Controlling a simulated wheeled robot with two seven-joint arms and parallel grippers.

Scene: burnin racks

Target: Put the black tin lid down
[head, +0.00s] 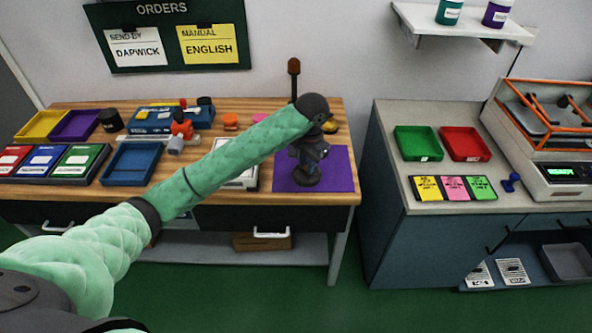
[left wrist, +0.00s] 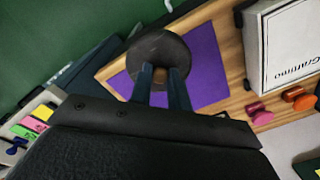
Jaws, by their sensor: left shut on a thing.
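The black tin lid is a round dark disc (left wrist: 158,48) with a small brown knob in the left wrist view. My left gripper (left wrist: 160,74) is shut on it, its two fingers on either side of the knob. In the head view the lid (head: 305,184) is a dark disc under my left gripper (head: 307,170), over the purple mat (head: 342,172) at the right end of the wooden table. The mat also shows beyond the lid in the left wrist view (left wrist: 206,62). I cannot tell whether the lid touches the mat. My right gripper is not in view.
A white box (left wrist: 292,45) stands near the mat, with pink and orange small objects (left wrist: 298,98) beside it. Blue (head: 130,165), yellow (head: 42,124) and purple (head: 76,124) trays fill the table's left. A gap separates the table from the grey counter (head: 385,150).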

